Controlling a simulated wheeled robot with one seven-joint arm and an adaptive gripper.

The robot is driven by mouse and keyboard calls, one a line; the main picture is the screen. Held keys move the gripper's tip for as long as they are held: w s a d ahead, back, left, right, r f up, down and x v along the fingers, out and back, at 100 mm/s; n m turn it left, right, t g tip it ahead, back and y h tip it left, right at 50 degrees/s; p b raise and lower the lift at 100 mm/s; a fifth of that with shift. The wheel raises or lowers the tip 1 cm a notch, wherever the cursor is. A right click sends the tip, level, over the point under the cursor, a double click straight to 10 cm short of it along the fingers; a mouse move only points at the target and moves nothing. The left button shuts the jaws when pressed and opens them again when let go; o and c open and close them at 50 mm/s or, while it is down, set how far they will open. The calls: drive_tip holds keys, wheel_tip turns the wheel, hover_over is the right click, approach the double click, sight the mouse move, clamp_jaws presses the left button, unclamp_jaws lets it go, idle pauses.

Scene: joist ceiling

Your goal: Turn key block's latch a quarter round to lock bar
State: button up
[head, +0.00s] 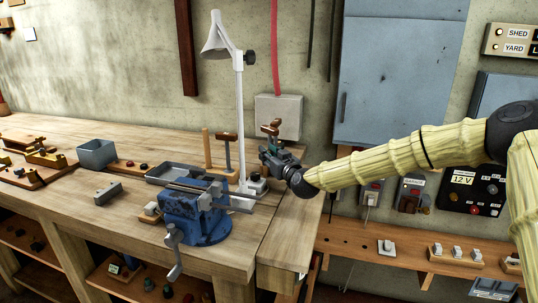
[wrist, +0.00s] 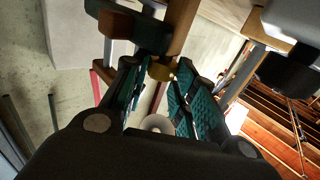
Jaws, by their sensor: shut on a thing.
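My gripper (head: 268,150) is at the right end of the bench, right of the lamp post, and is shut on a wooden piece (head: 270,129). In the wrist view the teal finger pads of my gripper (wrist: 160,85) close around a wooden bar (wrist: 182,25) with a yellow, brass-like end (wrist: 162,69). A wooden stand with a post and a T-handled key (head: 227,146) stands just left of the lamp. I cannot tell which part is the latch; the fingers hide much of what they hold.
A blue vise (head: 198,218) is clamped at the bench front, with a grey tray (head: 172,173) behind it. A white lamp (head: 240,110) stands close left of my gripper. A grey bin (head: 97,153) is farther left. Wall boxes and a shelf (head: 400,252) are at right.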

drive_tip(key=shift+a+h, duration=0.1)
drive_tip(key=shift+h, duration=0.2)
drive_tip(key=shift+s+a+r+m+t+h+p, duration=0.15)
drive_tip(key=shift+m+t+h+p, duration=0.25)
drive_tip(key=shift+m+h, duration=0.7)
drive_tip(key=shift+w+a+f+m+t+h+p, duration=0.1)
drive_tip(key=shift+m+t+h+p, duration=0.35)
drive_tip(key=shift+h, duration=1)
drive_tip(key=shift+s+a+r+m+t+h+p, duration=0.15)
drive_tip(key=shift+m+h+p, duration=0.3)
drive_tip(key=shift+m+h, duration=0.75)
drive_tip(key=shift+w+f+m+h, duration=0.1)
drive_tip(key=shift+m+h, duration=0.15)
drive_tip(key=shift+h, duration=0.3)
drive_tip(key=o, duration=1)
drive_tip(key=shift+o, duration=0.2)
drive_tip(key=shift+f, duration=0.1)
